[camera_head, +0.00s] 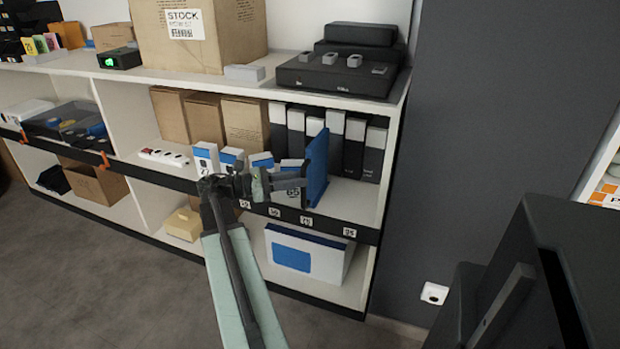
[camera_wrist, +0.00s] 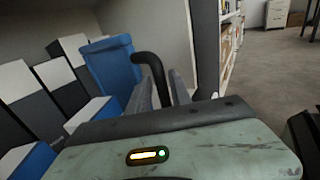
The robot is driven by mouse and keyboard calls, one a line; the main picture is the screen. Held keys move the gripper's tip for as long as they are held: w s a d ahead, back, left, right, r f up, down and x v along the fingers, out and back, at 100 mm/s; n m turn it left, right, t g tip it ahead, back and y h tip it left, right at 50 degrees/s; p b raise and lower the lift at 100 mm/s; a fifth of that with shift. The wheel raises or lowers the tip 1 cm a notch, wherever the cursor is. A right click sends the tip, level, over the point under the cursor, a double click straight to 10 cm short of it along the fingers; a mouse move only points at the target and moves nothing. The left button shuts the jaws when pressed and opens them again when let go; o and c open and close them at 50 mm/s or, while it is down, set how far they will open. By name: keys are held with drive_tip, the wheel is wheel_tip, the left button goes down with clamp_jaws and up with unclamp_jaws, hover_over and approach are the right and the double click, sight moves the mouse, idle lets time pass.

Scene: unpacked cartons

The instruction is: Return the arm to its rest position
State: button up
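My arm (camera_head: 236,275) is stretched out from the bottom of the head view to the middle shelf. My gripper (camera_head: 304,183) is at its end, in front of small blue-and-white boxes and close to a tall blue item (camera_head: 317,166).
The shelf unit (camera_head: 340,198) holds black-and-white binders (camera_head: 354,148), cartons (camera_head: 246,122) and a white-and-blue box (camera_head: 305,254) below. A dark device (camera_head: 338,75) stands on top. A dark wall is at the right. Grey floor (camera_head: 120,280) is clear at left.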

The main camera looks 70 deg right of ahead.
drive_tip(key=shift+v, duration=1.5)
